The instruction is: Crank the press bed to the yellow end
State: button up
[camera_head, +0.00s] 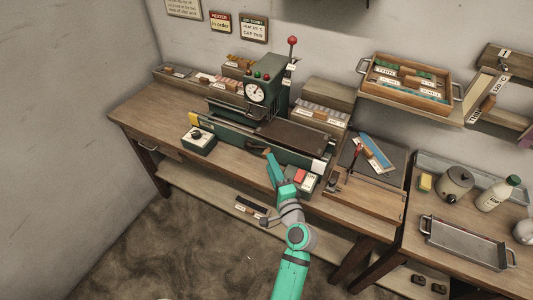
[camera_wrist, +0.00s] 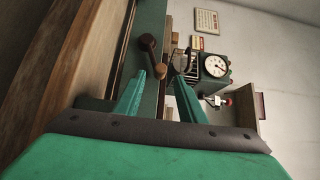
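The green press (camera_head: 262,90) stands on the wooden bench, with a dial on its front. Its dark flat bed (camera_head: 290,137) lies at the right part of the rails. A yellow mark (camera_head: 194,118) is at the left end of the rails and a white block (camera_head: 319,166) at the right end. My gripper (camera_head: 269,155) is at the front of the press. In the wrist view, my gripper (camera_wrist: 158,78) is open, and the crank's wooden knob (camera_wrist: 161,71) appears between the fingertips. Contact cannot be told. The dark crank arm (camera_wrist: 152,54) angles away from the knob.
A green control box (camera_head: 198,140) stands left of my gripper, and a box with a red button (camera_head: 300,176) stands close on its right. A board with blue strips (camera_head: 376,152) lies further right. A metal tray (camera_head: 466,240) sits on the right table.

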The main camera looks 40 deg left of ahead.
aim_at(266, 151)
jog(key=shift+x, duration=3)
grip_shut()
jog(key=shift+a+r, duration=0.1)
